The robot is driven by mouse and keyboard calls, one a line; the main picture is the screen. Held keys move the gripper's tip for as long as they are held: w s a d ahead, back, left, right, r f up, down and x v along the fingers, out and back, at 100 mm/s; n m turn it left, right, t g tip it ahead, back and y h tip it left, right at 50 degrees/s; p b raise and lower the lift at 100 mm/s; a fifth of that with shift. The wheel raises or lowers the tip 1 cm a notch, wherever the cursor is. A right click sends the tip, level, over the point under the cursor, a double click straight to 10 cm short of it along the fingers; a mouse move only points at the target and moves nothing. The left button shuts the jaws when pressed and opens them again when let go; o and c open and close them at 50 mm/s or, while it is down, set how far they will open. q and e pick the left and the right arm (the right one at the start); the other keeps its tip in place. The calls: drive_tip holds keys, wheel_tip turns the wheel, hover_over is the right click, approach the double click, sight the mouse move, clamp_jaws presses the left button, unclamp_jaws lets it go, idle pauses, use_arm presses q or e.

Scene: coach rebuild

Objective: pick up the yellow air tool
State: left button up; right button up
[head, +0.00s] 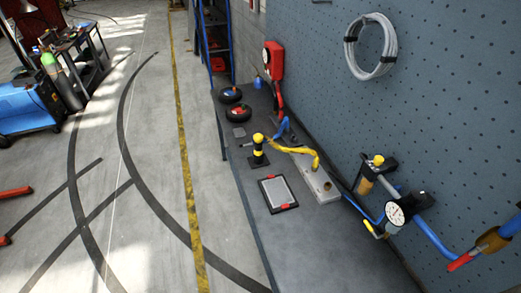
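A yellow and black tool (259,151) stands upright on the dark bench, with a yellow top and a yellow band around its body. It looks like the yellow air tool. A yellow hose (302,151) lies just to its right and runs over a grey metal block. I cannot tell whether the hose joins the tool. Neither of my grippers is in view.
The dark bench (300,240) runs along a pegboard wall (440,110). A framed grey tray (278,193), a grey block (317,184), two black round dishes (238,114) and a pressure gauge (396,215) are near. The bench front is clear.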

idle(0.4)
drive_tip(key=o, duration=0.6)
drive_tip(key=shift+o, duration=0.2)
